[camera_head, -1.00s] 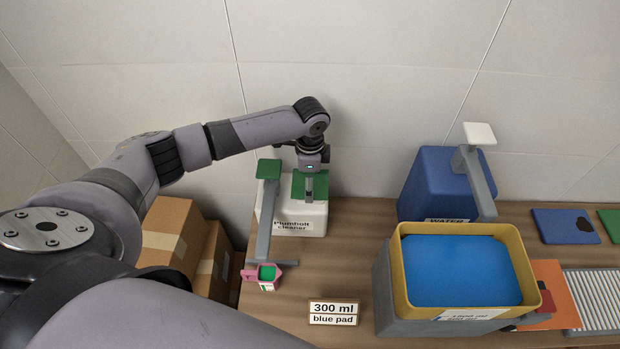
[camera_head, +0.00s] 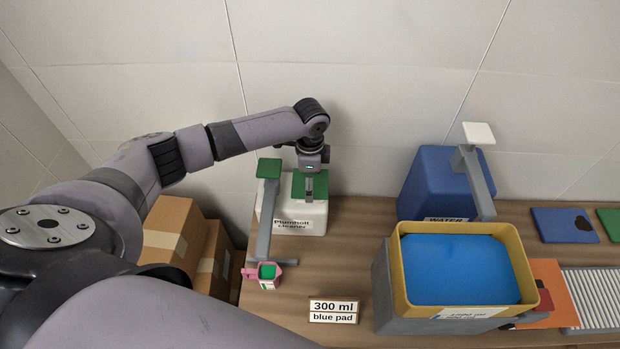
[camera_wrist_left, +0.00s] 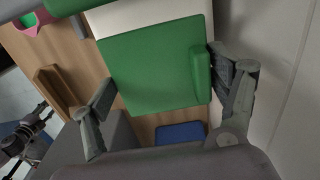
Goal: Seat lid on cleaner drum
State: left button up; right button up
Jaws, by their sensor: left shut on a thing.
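The white cleaner drum (camera_head: 300,217) stands on the bench at the wall, its "Plumbolt cleaner" label facing front. The flat green lid (camera_head: 299,186) is at the drum's top. In the left wrist view the lid (camera_wrist_left: 150,65) has a raised green bar along its right side, and a strip of white drum shows beyond its far edge. My left gripper (camera_wrist_left: 165,88) is shut on the lid, one finger at each side; in the head view it points down over the drum (camera_head: 311,185). I cannot tell whether the lid lies flush. My right gripper is not in view.
A grey lever with a green top plate (camera_head: 268,168) stands just left of the drum. A pink cup (camera_head: 263,275) holding green is in front. A blue water container (camera_head: 440,185) and a yellow-rimmed tub (camera_head: 530,285) stand right.

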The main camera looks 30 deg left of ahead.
pick_arm(q)
jog(key=shift+f+b, duration=0.3)
jog(key=shift+f, duration=0.4)
jog(key=o, duration=1.1)
jog(key=shift+r, duration=0.1)
notch_tip(320, 180, up, 12)
